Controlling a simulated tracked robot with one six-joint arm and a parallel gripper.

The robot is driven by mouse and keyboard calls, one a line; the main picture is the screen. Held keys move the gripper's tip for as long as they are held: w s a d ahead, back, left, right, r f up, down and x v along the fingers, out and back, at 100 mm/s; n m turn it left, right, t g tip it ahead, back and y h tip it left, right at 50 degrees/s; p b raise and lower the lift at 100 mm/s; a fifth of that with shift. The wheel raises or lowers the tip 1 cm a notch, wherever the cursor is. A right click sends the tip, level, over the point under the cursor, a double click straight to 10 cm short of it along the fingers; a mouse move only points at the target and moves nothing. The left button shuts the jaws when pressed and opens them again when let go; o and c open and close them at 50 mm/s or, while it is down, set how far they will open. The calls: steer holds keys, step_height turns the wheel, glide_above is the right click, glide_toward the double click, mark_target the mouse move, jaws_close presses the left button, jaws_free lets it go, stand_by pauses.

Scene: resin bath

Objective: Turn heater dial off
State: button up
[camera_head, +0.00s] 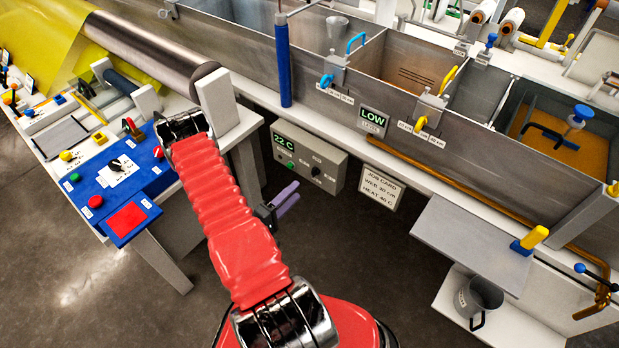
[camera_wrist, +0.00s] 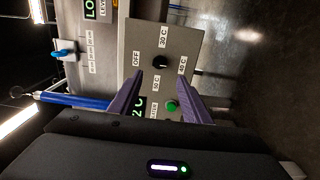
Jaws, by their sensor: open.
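The heater box (camera_head: 335,158) is a grey panel under the bench with a green "22 C" display, a green button (camera_head: 291,165) and a black dial (camera_head: 316,171). In the wrist view the dial (camera_wrist: 160,63) shows turned on its side, ringed by the labels OFF, 30 C, 40 C and 50 C. Its pale mark appears to face the 40 C label. My gripper (camera_wrist: 160,77) is open, with its two purple fingers apart and the dial just beyond their tips. It holds nothing. In the head view the gripper (camera_head: 281,202) is below the box, partly hidden by my red arm.
A "LOW" level display (camera_head: 374,121) and a job card (camera_head: 380,188) are right of the box. A grey shelf (camera_head: 460,235) juts out further right. A blue control panel (camera_head: 118,175) stands at left. The floor before the box is open.

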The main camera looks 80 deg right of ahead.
mark_target(312, 175)
steer(key=shift+x, duration=4.8)
steer(key=shift+c, duration=0.5)
steer(key=c, duration=0.9)
